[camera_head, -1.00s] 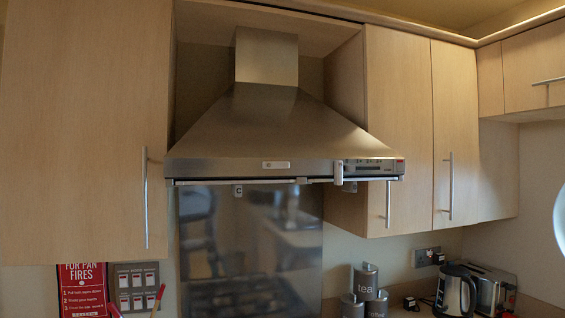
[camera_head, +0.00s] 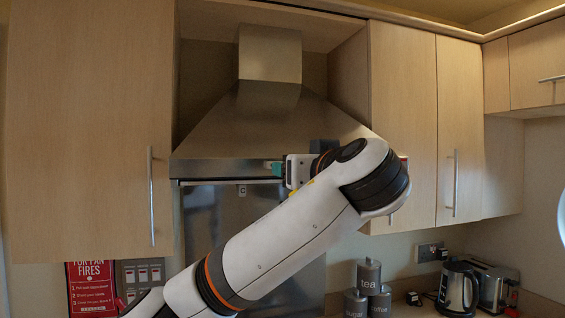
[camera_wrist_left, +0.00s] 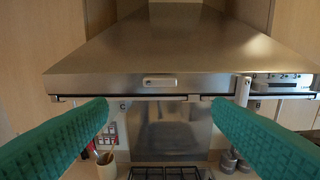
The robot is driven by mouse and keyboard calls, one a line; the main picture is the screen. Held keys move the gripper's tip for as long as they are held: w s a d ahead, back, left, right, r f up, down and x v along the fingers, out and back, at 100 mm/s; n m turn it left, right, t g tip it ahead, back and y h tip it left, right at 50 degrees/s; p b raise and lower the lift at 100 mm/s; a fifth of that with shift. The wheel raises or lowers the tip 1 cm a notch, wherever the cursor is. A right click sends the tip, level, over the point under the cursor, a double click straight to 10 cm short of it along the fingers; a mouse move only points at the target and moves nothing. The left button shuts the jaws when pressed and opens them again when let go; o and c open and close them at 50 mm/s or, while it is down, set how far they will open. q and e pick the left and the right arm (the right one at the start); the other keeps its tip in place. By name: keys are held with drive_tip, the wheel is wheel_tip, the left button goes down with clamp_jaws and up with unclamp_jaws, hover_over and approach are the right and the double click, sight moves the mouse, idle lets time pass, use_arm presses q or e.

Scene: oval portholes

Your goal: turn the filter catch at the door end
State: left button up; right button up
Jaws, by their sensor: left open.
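A steel cooker hood (camera_head: 225,138) hangs between wood cupboards. Under its front edge, a small pale tab marked C (camera_head: 241,190) hangs in the head view; it looks like a catch and shows beside the left fingertip in the wrist view (camera_wrist_left: 123,104). A second pale piece (camera_wrist_left: 205,98) sits under the edge by the other fingertip. I cannot tell which is the door-end catch. My left gripper (camera_wrist_left: 160,106) is open and empty, its green fingers apart just in front of the hood's lower edge; its green tip shows in the head view (camera_head: 277,168). My right gripper is not in view.
A pale upright lever (camera_wrist_left: 243,90) stands by the hood's control panel (camera_wrist_left: 278,80). Cupboard doors with bar handles (camera_head: 151,195) flank the hood. Canisters (camera_head: 369,275), a kettle (camera_head: 457,288) and a toaster (camera_head: 493,285) stand below right. My left arm hides the hood's right part.

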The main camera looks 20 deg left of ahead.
use_arm(q)
drive_tip(key=p+x, duration=0.8)
drive_tip(key=x, duration=0.4)
drive_tip(key=shift+r, duration=0.15)
drive_tip(key=shift+c, duration=0.2)
